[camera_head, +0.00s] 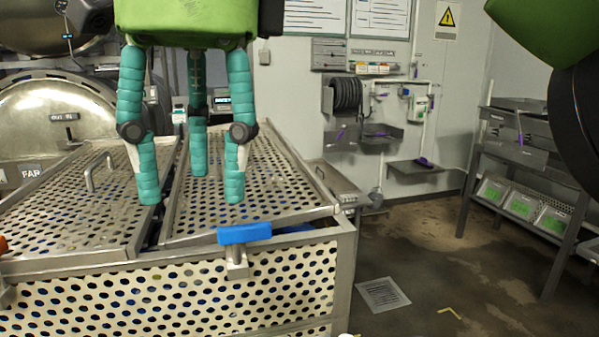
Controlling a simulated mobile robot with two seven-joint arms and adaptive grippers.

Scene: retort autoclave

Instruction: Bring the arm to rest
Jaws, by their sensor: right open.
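My right gripper (189,150) hangs from the top left of the head view, its three teal fingers pointing down and spread apart. It is open, with nothing between the fingers. The fingertips show in front of the perforated lids (262,170) of a large metal basket; whether they touch the lids I cannot tell. A green and black part of my own arm fills the top right corner. My left gripper is not in view.
The perforated basket (180,290) has a blue-handled latch (245,233) on its front rim. A round steel vessel door (55,115) stands behind. At right, a metal rack (515,150) holds trays with green labels.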

